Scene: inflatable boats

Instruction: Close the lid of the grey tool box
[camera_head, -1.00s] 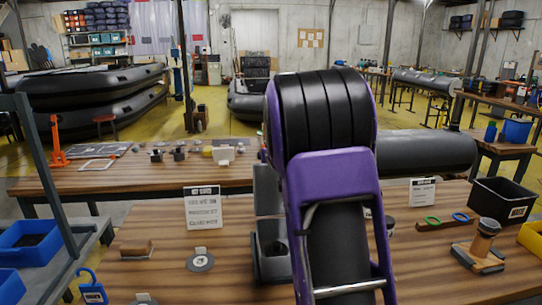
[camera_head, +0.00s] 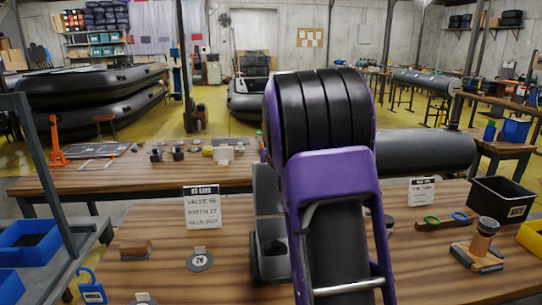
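A grey box (camera_head: 271,239), which looks like the grey tool box, stands on the near wooden table, mostly hidden behind my purple and black arm. Its open inside shows at the left of the arm. A grey upright panel (camera_head: 266,190) rises behind it, which looks like its lid standing open. The right side of the box is hidden by my arm. My gripper is not in view, so I cannot tell where it is relative to the box.
A white sign card (camera_head: 202,207) and a grey disc (camera_head: 199,260) are left of the box. On the right are a black bin (camera_head: 502,199), a wooden-handled tool (camera_head: 478,247) and a holder with coloured rings (camera_head: 445,222). The tabletop left of the box is partly clear.

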